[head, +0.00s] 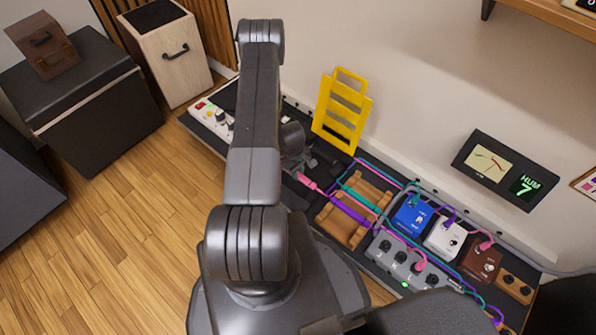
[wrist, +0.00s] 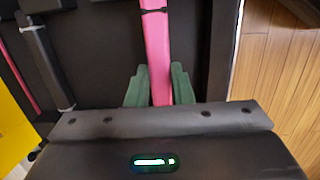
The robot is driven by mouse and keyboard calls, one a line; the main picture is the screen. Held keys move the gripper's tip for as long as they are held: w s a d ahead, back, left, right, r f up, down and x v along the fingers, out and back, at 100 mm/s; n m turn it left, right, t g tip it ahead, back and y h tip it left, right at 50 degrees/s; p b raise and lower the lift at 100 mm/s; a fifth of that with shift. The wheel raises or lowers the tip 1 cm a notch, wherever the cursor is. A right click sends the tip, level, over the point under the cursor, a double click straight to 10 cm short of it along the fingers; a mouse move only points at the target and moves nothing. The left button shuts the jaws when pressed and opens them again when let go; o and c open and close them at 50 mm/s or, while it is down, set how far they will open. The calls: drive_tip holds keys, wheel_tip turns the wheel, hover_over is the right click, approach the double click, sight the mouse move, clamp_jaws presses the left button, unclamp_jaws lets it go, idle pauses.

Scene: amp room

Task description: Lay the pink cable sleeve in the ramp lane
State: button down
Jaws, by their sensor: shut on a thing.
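The pink cable sleeve (head: 308,182) shows just left of a wooden laned block (head: 338,228). In the wrist view the pink sleeve (wrist: 156,48) runs up the picture between the green fingers of my gripper (wrist: 155,88), which is shut on it. My gripper (head: 295,168) is partly hidden behind my arm in the head view. A purple sleeve (head: 348,211) and a teal sleeve (head: 360,197) lie across the wooden block. Which part of the block is the ramp lane I cannot tell.
Blue (head: 411,216), white (head: 445,238) and brown (head: 481,261) pedals stand right of the block, with a grey switch box (head: 404,266) in front. Several cables run among them. A yellow slotted rack (head: 342,112) stands behind, against the wall.

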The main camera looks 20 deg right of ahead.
drive_tip(key=shift+f+b, duration=1.4)
drive_tip(key=shift+f, duration=0.15)
drive_tip(key=c, duration=1.2)
unclamp_jaws()
drive_tip(key=shift+r, duration=0.1)
drive_tip(key=r+p, duration=0.1)
drive_tip(key=r, duration=0.3)
drive_tip(key=w+r+p, duration=0.1)
drive_tip(key=r, duration=0.4)
drive_tip(key=a+r+p, duration=0.1)
drive_tip(key=r, duration=0.3)
drive_tip(key=shift+w+r+p, duration=0.2)
drive_tip(key=shift+r+p, duration=0.05)
drive_tip(key=shift+p, duration=0.1)
